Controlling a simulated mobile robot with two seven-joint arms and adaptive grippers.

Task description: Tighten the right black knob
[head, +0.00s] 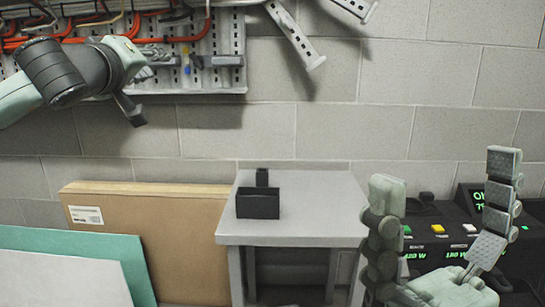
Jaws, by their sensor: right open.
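A black console (440,258) stands at the right, with green, yellow and white buttons and lit green readouts. A small black knob-like shape (426,198) rises at its back left, between the fingers of my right gripper in the picture; I cannot tell which knob it is. My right gripper (445,175) is open, fingers wide apart and pointing up in the picture, in front of the console. It hides part of the console, and no other knob is clear. My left gripper (138,97) is at the upper left before the wall panel, far from the console; its jaw opening is unclear.
A grey table (310,215) stands in the middle with a black open box (258,204) on it. A cardboard sheet (165,235) and a teal board (115,255) lean at the left. A perforated panel (225,75) with orange cables hangs on the block wall.

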